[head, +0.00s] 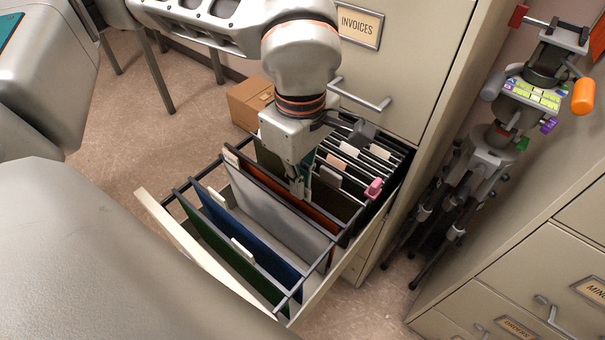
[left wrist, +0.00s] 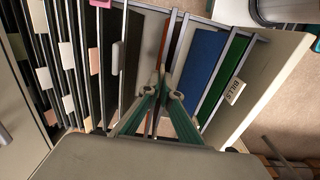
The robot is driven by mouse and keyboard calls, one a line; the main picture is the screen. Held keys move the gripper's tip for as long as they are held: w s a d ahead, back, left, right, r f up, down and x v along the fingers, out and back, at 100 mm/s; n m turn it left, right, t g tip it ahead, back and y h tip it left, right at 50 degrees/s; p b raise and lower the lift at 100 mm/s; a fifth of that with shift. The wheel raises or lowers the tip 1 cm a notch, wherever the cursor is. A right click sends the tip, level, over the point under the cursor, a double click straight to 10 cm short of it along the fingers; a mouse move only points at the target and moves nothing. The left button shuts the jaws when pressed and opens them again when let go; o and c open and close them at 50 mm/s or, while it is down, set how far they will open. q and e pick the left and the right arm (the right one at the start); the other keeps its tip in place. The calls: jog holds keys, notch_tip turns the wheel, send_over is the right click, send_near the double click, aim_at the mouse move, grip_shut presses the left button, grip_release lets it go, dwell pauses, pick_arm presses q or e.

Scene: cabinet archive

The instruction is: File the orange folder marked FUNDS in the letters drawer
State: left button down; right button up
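The orange folder (head: 318,214) hangs in the open drawer (head: 147,207), among other hanging folders; it also shows as a thin orange strip in the left wrist view (left wrist: 183,42). I cannot read its marking. My left gripper (head: 298,190) points down into the drawer at the folder's upper edge. In the left wrist view my left gripper's fingertips (left wrist: 167,88) are close together, one on each side of the folder edge, and look closed on it. No drawer label reading letters is visible. My right gripper is not in view.
Grey, blue (head: 255,245) and green (head: 228,252) folders hang towards the drawer front. Several tabbed folders fill the back. A BILLS tag (left wrist: 235,92) shows. The INVOICES drawer (head: 392,70) above is closed. A tripod stand (head: 487,155) and another cabinet (head: 545,260) stand right; a cardboard box (head: 248,102) is behind.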

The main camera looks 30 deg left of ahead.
pick_arm(q)
jog(key=shift+f+b, duration=0.3)
jog(key=shift+f, duration=0.55)
jog(key=c, duration=2.7)
grip_release()
jog(key=shift+c, duration=0.2)
jog(key=o, duration=0.6)
jog(key=shift+c, duration=0.2)
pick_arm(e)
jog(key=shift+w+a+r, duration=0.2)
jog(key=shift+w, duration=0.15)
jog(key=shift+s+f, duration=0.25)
pick_arm(q)
jog(key=shift+r+p, duration=0.9)
jog(key=shift+r, duration=0.75)
jog(key=shift+r+p, duration=1.05)
jog(key=shift+r, duration=0.9)
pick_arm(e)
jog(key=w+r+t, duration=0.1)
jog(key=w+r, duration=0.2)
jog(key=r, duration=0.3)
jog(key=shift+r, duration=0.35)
